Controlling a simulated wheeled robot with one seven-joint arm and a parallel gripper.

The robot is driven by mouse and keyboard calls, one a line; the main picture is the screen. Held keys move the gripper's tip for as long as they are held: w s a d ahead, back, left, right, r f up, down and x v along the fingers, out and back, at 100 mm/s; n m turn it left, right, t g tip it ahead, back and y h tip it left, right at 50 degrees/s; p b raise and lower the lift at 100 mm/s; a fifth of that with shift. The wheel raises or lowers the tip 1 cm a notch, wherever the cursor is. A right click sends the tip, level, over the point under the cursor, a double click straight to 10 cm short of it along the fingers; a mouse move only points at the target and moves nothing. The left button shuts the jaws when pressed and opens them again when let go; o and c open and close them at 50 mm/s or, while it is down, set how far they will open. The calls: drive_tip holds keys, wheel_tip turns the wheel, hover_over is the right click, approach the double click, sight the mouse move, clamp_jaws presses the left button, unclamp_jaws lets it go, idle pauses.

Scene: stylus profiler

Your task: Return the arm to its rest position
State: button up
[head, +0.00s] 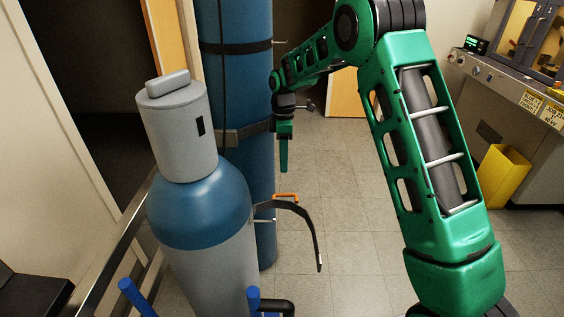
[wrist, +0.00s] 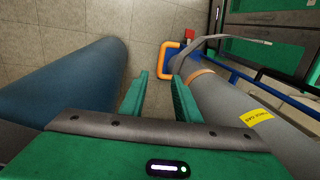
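My green arm (head: 425,150) rises from the lower right of the head view, bends at the top, and reaches back to the left. My gripper (head: 284,165) hangs fingers-down beside the tall blue cylinder at the back. In the head view one finger hides the other.
A grey-and-blue gas cylinder (head: 205,215) stands at front left, with a tall blue cylinder (head: 235,90) behind it. An orange handle (head: 287,195) and a dark curved strap are beside them. A yellow bin (head: 502,173) stands by the bench at right. Tiled floor is open in the middle.

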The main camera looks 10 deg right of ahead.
drive_tip(key=s+d+r+m+t, duration=0.1)
drive_tip(key=s+d+r+m, duration=0.45)
drive_tip(key=s+d, duration=0.3)
drive_tip(key=s+d+r+m, duration=0.5)
drive_tip(key=s+d+r, duration=0.25)
drive_tip(key=d, duration=0.25)
drive_tip(key=s+d+m, duration=0.2)
drive_tip(key=s+m, duration=0.2)
drive_tip(key=s, duration=0.5)
drive_tip(key=s+d+m, duration=0.2)
drive_tip(key=s+m, duration=0.2)
drive_tip(key=s, duration=0.5)
drive_tip(key=s+d+f+m, duration=0.1)
drive_tip(key=s+m, duration=0.3)
drive_tip(key=s, duration=0.6)
drive_tip(key=shift+d+t, duration=0.4)
drive_tip(key=shift+d, duration=0.15)
